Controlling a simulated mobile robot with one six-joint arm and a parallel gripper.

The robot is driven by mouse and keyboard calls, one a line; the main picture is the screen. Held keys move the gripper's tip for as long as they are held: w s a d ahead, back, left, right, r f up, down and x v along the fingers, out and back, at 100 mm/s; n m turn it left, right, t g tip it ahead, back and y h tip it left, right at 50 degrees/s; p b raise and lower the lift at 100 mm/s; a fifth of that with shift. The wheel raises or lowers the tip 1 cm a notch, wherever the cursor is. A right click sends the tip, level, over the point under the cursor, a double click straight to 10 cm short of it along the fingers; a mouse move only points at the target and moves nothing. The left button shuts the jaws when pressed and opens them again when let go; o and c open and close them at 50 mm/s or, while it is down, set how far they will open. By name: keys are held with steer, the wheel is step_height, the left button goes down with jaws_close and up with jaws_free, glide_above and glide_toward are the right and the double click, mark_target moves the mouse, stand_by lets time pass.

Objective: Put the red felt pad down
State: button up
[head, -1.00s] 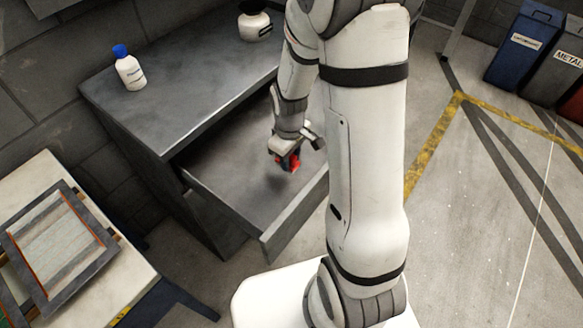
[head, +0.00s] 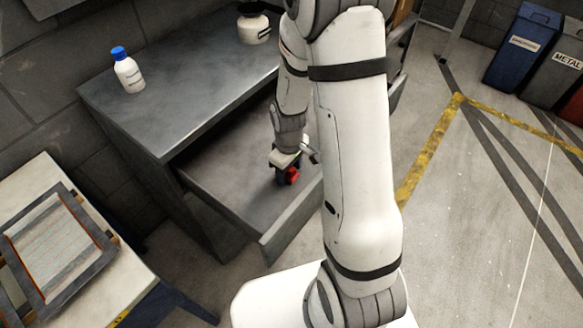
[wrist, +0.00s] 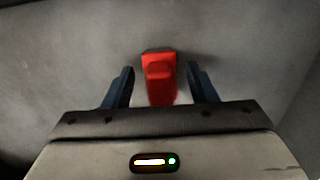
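The red felt pad (head: 292,177) is in the open drawer (head: 232,205) of the grey cabinet. In the wrist view the red pad (wrist: 160,80) is a blocky red piece between my two dark fingers. It appears to rest on the drawer floor, with a dark shadow beside it. My gripper (wrist: 162,84) is open, with a narrow gap between each finger and the pad. In the head view my gripper (head: 286,172) is low inside the drawer, around the pad, and partly hides it.
A white bottle with a blue cap (head: 128,72) and a round white jar (head: 253,24) stand on the cabinet top (head: 185,85). The drawer's front wall (head: 290,222) and sides surround my gripper. The drawer floor left of it is clear. A table with a frame (head: 58,248) stands at lower left.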

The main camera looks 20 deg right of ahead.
step_height(320, 180, up, 12)
steer(key=r+p, duration=0.1)
steer(key=s+r+m+t, duration=0.2)
steer(key=s+r+m, duration=0.5)
steer(key=s+r, duration=0.4)
steer(key=shift+s+d+r+t, duration=0.15)
steer(key=shift+s+r+t, duration=0.25)
steer(key=shift+s, duration=0.75)
steer(key=shift+r+p, duration=0.35)
steer(key=shift+p, duration=0.1)
